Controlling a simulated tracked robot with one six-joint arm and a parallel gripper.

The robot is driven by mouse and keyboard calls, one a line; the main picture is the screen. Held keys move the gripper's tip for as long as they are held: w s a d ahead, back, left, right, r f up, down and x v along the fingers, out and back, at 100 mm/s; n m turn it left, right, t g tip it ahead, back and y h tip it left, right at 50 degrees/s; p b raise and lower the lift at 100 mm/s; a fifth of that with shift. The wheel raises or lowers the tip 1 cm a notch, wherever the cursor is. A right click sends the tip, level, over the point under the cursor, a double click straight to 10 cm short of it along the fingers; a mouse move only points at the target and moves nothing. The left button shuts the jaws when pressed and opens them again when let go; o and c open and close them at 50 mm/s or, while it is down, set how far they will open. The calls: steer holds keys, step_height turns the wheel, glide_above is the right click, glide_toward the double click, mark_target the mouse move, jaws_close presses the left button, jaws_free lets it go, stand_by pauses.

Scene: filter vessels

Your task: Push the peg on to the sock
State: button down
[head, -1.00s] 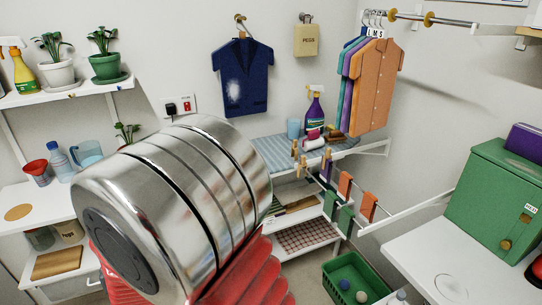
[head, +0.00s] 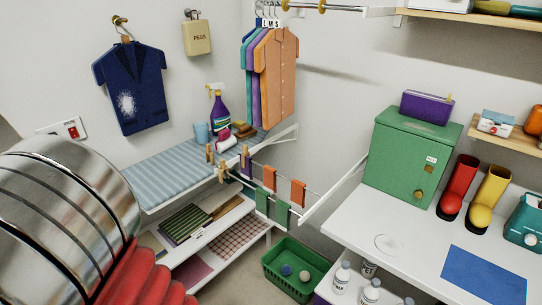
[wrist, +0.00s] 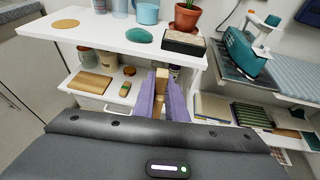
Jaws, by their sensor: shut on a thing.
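My gripper (wrist: 161,98) shows in the wrist view, its two purple fingers shut on a wooden peg (wrist: 162,76) that points away from the wrist. My gripper is outside the head view, where only my metal arm link shows at the left. In the head view, orange socks (head: 269,179) (head: 298,193) and green socks (head: 262,202) (head: 281,213) hang on the drying rack's rails. The held peg is apart from the socks.
The wrist view faces a white shelf (wrist: 100,32) with a potted plant (wrist: 187,14) and a teal appliance (wrist: 245,58) to the right. In the head view, a green basket (head: 300,286) stands below the rack. A green cabinet (head: 408,160) stands to its right.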

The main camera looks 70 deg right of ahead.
steer(key=s+d+r+m+g+h, duration=0.1)
steer(key=s+d+m+g+h, duration=0.2)
steer(key=d, duration=1.4)
steer(key=s+d+r+m+g+h, duration=0.15)
steer(key=d+m+h, duration=0.25)
steer(key=d, duration=1.2)
steer(key=s+d+r+m+g+h, duration=0.1)
steer(key=s+d+m+g, duration=0.1)
steer(key=s+d, duration=0.6)
steer(key=s+d+m+g+h, duration=0.1)
steer(key=s+d+m+g, duration=0.2)
steer(key=s+d, duration=0.6)
steer(key=s+d+r+m+g, duration=0.1)
steer(key=s+d+g, duration=0.3)
steer(key=s+d, duration=0.4)
steer(key=shift+s+d+r+m+g+h, duration=0.1)
steer(key=shift+d+r+m+g+h, duration=0.1)
steer(key=shift+d+m, duration=0.4)
steer(key=shift+s+d+r+m+g+h, duration=0.1)
steer(key=shift+d+r+m+g+h, duration=0.15)
steer(key=shift+d, duration=0.65)
steer(key=s+d+m+g, duration=0.2)
steer(key=s+d, duration=0.2)
steer(key=s, duration=0.6)
steer(key=s+d+r+m+g+y, duration=0.1)
steer(key=s+d, duration=0.3)
steer(key=s, duration=0.7)
steer(key=shift+s+r+m+g, duration=0.2)
steer(key=shift+s+m+g, duration=0.05)
steer(key=shift+m+g, duration=0.55)
